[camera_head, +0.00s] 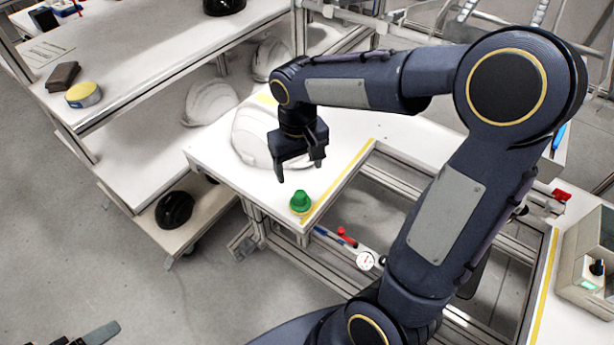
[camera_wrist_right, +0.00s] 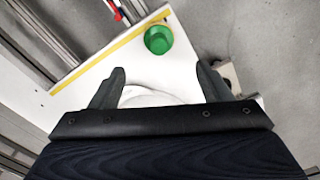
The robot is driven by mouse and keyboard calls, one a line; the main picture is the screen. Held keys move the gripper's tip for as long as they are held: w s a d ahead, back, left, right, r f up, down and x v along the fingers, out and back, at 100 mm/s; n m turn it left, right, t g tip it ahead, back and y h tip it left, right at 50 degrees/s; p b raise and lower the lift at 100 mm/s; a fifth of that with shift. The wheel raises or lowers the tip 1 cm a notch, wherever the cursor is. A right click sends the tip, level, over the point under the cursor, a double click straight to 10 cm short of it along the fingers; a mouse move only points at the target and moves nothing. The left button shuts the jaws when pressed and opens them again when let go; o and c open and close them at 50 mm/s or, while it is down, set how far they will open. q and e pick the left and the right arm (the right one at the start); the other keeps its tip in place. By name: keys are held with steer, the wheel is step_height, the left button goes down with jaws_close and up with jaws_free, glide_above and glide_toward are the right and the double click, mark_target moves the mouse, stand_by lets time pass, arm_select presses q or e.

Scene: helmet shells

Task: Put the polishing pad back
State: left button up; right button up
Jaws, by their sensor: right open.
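A green knobbed piece (camera_head: 300,202), which looks like the polishing pad, sits on the near corner of the white table (camera_head: 340,137). It also shows in the right wrist view (camera_wrist_right: 158,39), beyond the fingertips. My right gripper (camera_head: 299,172) is open and empty, pointing down above the table, a little behind the green piece. In the right wrist view its two fingers (camera_wrist_right: 159,70) stand apart. A dark part at the bottom left edge of the head view looks like my left gripper (camera_head: 95,335); most of it is cut off.
A white helmet shell (camera_head: 252,135) lies on the table behind my right gripper. The shelf (camera_head: 125,80) at left holds a yellow-and-blue round item (camera_head: 83,94) and a brown block (camera_head: 62,76). A black helmet shell (camera_head: 174,210) lies low down. A red-handled tool (camera_head: 347,238) and gauge (camera_head: 366,261) are nearby.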

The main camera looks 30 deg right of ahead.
steer(key=s+a+r+t+y, duration=0.1)
steer(key=s+a+t+y, duration=0.1)
steer(key=s, duration=0.6)
steer(key=s+a+r+t+y, duration=0.1)
steer(key=s+r+t+y, duration=0.1)
steer(key=s, duration=0.6)
steer(key=shift+s+a+r+m+t, duration=0.2)
steer(key=shift+a+m+t, duration=0.2)
steer(key=shift+t, duration=0.3)
